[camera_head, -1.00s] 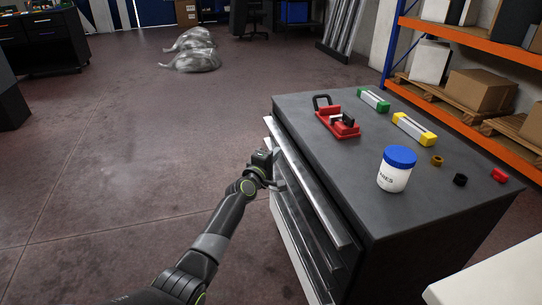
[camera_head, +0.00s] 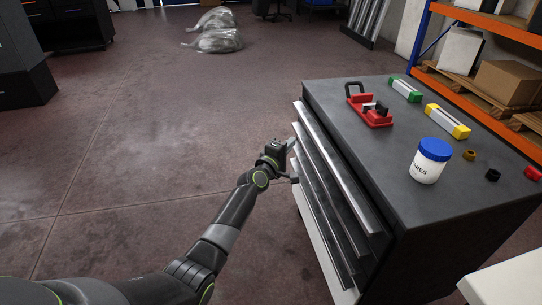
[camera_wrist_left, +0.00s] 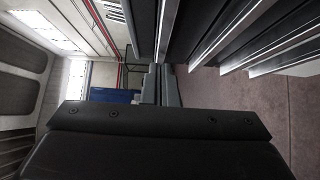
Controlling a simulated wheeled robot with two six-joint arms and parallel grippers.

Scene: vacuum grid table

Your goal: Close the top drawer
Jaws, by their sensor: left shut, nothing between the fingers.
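The dark drawer cabinet (camera_head: 430,215) stands at the right in the head view. Its top drawer (camera_head: 345,180) sticks out a little past the cabinet's left side, with a long silver front edge. Lower drawer fronts show beneath it and also jut out. My left gripper (camera_head: 293,162) is shut and empty, beside the drawer fronts near their far end and below the top drawer's edge. I cannot tell whether it touches them. In the left wrist view the shut fingers (camera_wrist_left: 161,85) point ahead, with silver drawer edges (camera_wrist_left: 205,35) above and to the right. My right gripper is out of view.
On the cabinet top are a red clamp-like tool (camera_head: 370,110), a white jar with blue lid (camera_head: 430,160), green (camera_head: 405,90) and yellow (camera_head: 447,121) blocks and small parts. An orange shelf (camera_head: 490,45) stands behind. The floor (camera_head: 150,140) at left is clear.

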